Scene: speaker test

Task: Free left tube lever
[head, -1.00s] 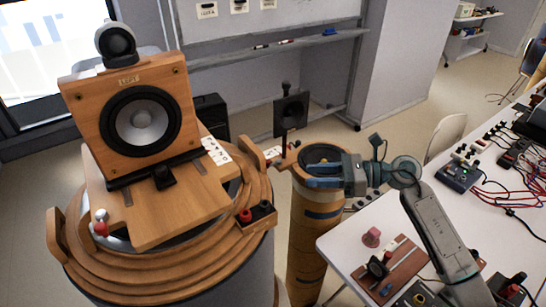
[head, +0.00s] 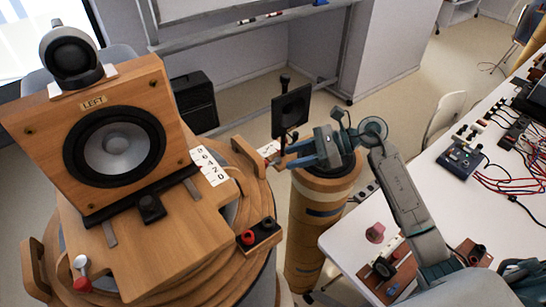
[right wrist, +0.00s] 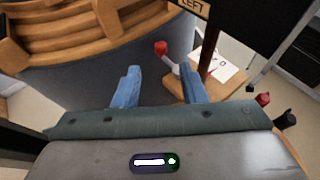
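The tube (head: 312,240) is a tan upright cylinder with dark bands, right of the speaker drum in the head view. A wooden bracket with a white marked card (head: 268,149) is at its upper left. In the right wrist view, a lever with a red knob (right wrist: 161,48) and a pale stem slants up from the bracket (right wrist: 218,92), under a black panel reading LEFT. My right gripper (head: 290,162) is over the tube's rim, pointing left. Its blue fingers are apart (right wrist: 159,70), with the knob just beyond the gap and the stem close to the right finger. Contact is unclear. My left gripper is out of view.
A wooden speaker (head: 115,145) marked LEFT stands on a ringed wooden drum. A black panel on a post (head: 291,110) rises close beside my right gripper. A white table (head: 440,190) with cables and devices is at the right.

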